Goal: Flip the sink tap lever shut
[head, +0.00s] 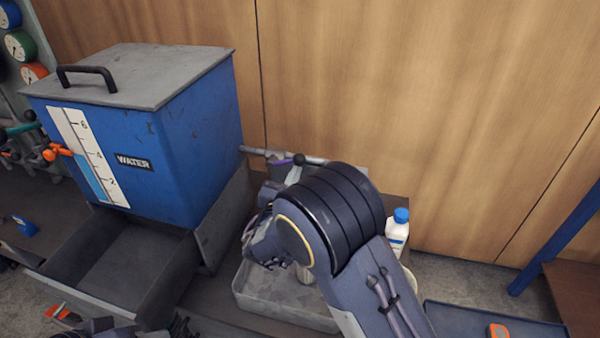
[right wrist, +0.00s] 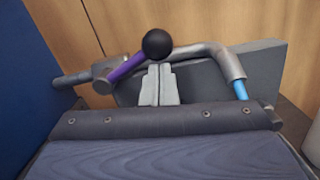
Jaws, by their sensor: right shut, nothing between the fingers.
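The tap lever is a purple rod (right wrist: 125,67) with a black ball knob (right wrist: 158,44), slanting up to the right from the grey tap pipe (right wrist: 104,80) in the right wrist view. The lever (head: 284,162) also shows in the head view. A blue water stream (right wrist: 240,90) comes from the bent spout (right wrist: 232,66). My right gripper (right wrist: 158,70) is shut and empty, its fingertips just below the knob in the picture; contact cannot be told. In the head view my right arm hides part of the tap and sink. Dark parts at the bottom left edge may be my left gripper; its jaws are unclear.
A blue water tank (head: 180,180) stands left of the tap, above an open grey bin (head: 130,260). The grey sink basin (head: 280,300) lies below my right arm. A white bottle (head: 397,235) with a blue cap stands right of my arm. Wooden panels close off the back.

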